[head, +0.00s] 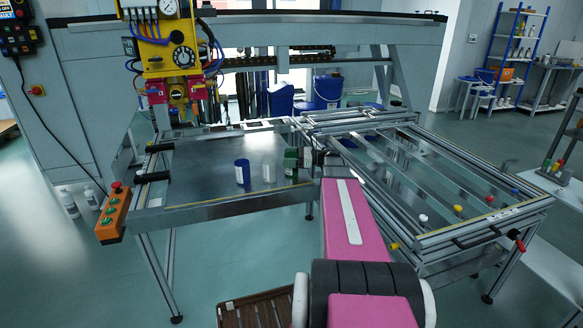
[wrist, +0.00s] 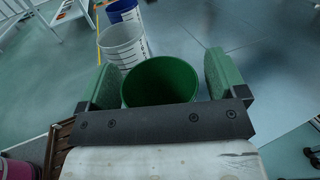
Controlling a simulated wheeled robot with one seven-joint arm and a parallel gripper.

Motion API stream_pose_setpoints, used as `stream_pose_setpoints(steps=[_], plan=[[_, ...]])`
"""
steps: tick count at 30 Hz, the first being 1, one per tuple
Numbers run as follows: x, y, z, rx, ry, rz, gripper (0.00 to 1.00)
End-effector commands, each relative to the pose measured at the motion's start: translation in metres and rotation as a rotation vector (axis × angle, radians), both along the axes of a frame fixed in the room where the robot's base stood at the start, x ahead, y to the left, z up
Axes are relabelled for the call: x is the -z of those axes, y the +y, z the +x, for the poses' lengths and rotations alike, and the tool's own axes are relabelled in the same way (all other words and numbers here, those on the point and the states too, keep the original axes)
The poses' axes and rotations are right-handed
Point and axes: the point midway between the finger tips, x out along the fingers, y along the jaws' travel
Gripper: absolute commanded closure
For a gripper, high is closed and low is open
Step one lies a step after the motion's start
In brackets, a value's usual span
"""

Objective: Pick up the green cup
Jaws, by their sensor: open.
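The green cup (wrist: 160,82) stands between the two fingers of my gripper (wrist: 161,72) in the wrist view, and I look down into its empty inside. The fingers, with green pads, are open on either side of it. A small gap shows at each side. In the head view my gripper (head: 299,158) is at the right end of a row of cups on the metal table. There the green cup is hard to tell apart from the green finger pads.
A clear cup with markings (wrist: 123,45) stands just beyond the green cup, and a blue cup (wrist: 124,11) beyond that. The table's left part (head: 200,165) is bare. A framed rack with rails (head: 440,175) lies to the right. A yellow machine head (head: 172,50) hangs at the back left.

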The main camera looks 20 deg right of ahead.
Motion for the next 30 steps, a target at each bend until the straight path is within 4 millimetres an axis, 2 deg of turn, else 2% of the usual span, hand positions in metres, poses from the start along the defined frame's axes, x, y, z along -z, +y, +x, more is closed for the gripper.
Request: stream_pose_setpoints(steps=[2, 7, 20, 26, 30], plan=[[0.000, 0.000, 0.000, 0.000, 0.000, 0.000, 0.10], [0.000, 0.000, 0.000, 0.000, 0.000, 0.000, 0.62], [-0.003, -0.001, 0.000, 0.000, 0.000, 0.000, 0.62], [-0.021, 0.000, -0.001, 0.000, -0.002, -0.001, 0.62], [-0.044, 0.000, -0.001, 0.000, -0.003, -0.001, 0.62]])
